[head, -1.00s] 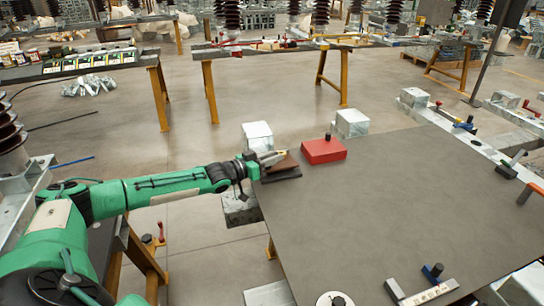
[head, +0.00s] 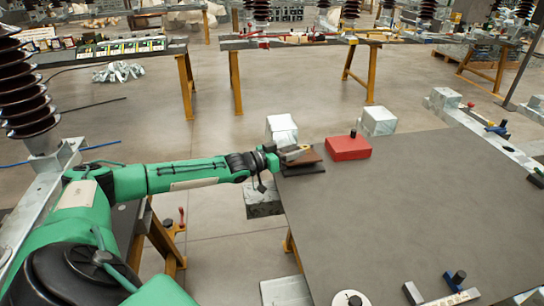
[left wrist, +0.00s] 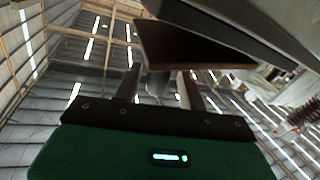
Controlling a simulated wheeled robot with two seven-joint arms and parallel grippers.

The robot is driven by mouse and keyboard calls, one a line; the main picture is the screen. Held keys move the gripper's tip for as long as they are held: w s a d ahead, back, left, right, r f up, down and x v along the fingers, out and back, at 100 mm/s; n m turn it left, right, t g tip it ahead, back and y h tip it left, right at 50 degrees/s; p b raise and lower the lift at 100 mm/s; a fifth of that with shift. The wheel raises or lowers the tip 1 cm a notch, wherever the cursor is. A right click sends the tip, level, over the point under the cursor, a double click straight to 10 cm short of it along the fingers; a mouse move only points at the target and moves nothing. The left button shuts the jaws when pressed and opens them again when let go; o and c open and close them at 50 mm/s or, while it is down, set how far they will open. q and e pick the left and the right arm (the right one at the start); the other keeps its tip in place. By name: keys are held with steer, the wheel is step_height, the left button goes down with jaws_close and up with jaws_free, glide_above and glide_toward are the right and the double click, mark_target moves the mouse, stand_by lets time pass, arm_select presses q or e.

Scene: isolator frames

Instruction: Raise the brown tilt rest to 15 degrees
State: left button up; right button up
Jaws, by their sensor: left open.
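The brown tilt rest (head: 308,158) lies at the far left corner of the dark grey table (head: 400,200). Its brown top plate sits over a darker base, and the tilt angle is too small to read. My left gripper (head: 292,152) is at the rest's left side, partly covering it. In the left wrist view the open fingers (left wrist: 163,85) point at the brown plate (left wrist: 190,45), which is just beyond their tips. Whether they touch it is unclear. My right gripper is not in view.
A red block (head: 348,149) with a black knob stands just right of the rest. Pale metal blocks (head: 282,130) (head: 378,121) stand behind the table's far edge. The table's middle is clear; small parts (head: 440,297) lie at its near edge.

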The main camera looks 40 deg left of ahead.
arm_select(q)
steer(key=v, duration=1.2)
steer(key=shift+s+a, duration=0.25)
steer(key=shift+s, duration=0.1)
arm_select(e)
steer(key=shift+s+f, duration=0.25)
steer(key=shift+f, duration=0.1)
arm_select(q)
steer(key=shift+r, duration=0.1)
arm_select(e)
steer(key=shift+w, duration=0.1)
